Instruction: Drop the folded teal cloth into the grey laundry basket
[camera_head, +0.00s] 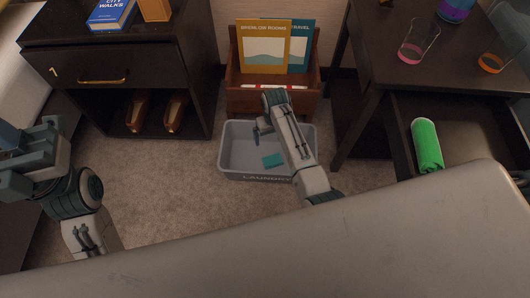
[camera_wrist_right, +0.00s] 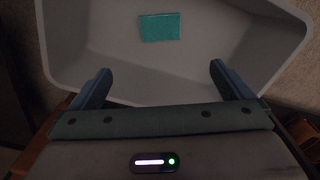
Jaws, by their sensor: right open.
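The folded teal cloth (camera_head: 272,160) lies flat on the floor of the grey laundry basket (camera_head: 228,176), which stands on the carpet. In the right wrist view the cloth (camera_wrist_right: 160,27) lies inside the basket (camera_wrist_right: 285,45), apart from my fingers. My right gripper (camera_head: 257,132) is open and empty above the basket; its two spread fingers show in the right wrist view (camera_wrist_right: 158,85). My left gripper (camera_head: 30,160) is at the left edge of the head view, away from the basket; its fingertips cannot be made out clearly.
A wooden magazine rack (camera_head: 311,98) stands right behind the basket. A dark nightstand (camera_head: 100,62) is at left, with shoes below. A dark table (camera_head: 390,62) with glasses has an open drawer (camera_head: 460,125) holding a green roll (camera_head: 427,146). Carpet left of the basket is clear.

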